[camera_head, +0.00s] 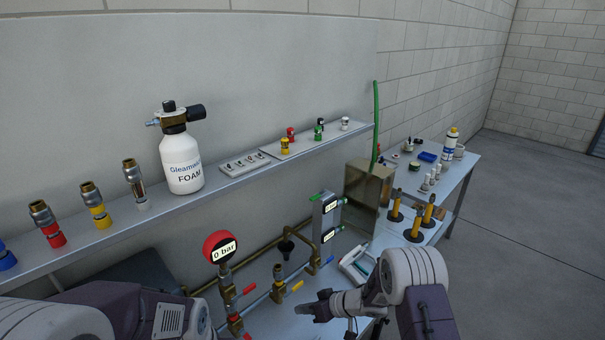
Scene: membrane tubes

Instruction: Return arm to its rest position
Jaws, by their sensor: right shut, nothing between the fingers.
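My right gripper (316,309) is shut and empty in the head view, its dark fingers pointing left over the front part of the light bench. My right arm (420,285) comes in from the bottom right. The gauge (221,247) reading "0 bar" stands to the left of and beyond this gripper, apart from it in the picture. My left arm (120,310) shows at the bottom left, but its gripper is not in view.
A shelf (105,233) carries a foam bottle (182,163) and several coloured couplings. Pipes with valves (279,284) stand close to the right gripper. A steel box (367,195) and a side table (462,168) stand farther back. Open floor (530,240) lies right.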

